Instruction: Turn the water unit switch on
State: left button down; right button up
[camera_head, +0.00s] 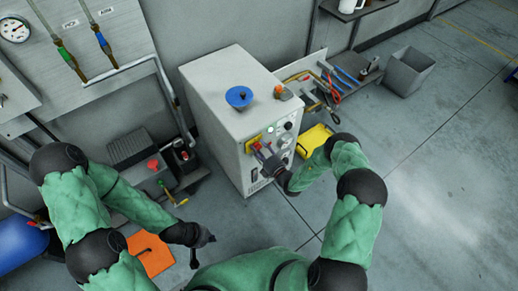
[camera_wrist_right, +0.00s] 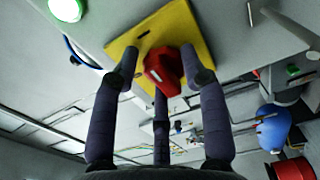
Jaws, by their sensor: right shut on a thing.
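The water unit is a light grey cabinet (camera_head: 215,110) in the middle of the head view. Its front panel carries a yellow plate (camera_head: 252,144), which also shows in the wrist view (camera_wrist_right: 185,25) with a red switch knob (camera_wrist_right: 163,68) on it. My right gripper (camera_head: 266,153) is at this plate, its fingers around the red knob and shut on it. The gripper hides most of the knob in the head view. My left gripper (camera_head: 204,248) is empty, with its fingers spread, low in front of the cabinet and above the floor.
A green lit button (camera_wrist_right: 65,8) sits near the yellow plate. A blue round part (camera_head: 239,97) is on the cabinet top. A tool shelf (camera_head: 335,82) is to the right, and an orange sheet (camera_head: 152,254) lies at lower left.

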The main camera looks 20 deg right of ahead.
jog(key=shift+w+d, duration=0.25)
jog(key=shift+d, duration=0.25)
jog(key=o, duration=1)
jog(key=shift+o, duration=0.2)
jog(key=shift+a+f, duration=0.1)
jog(key=shift+s+a, duration=0.1)
jog(key=shift+a, duration=0.05)
jog(key=v, duration=1.2)
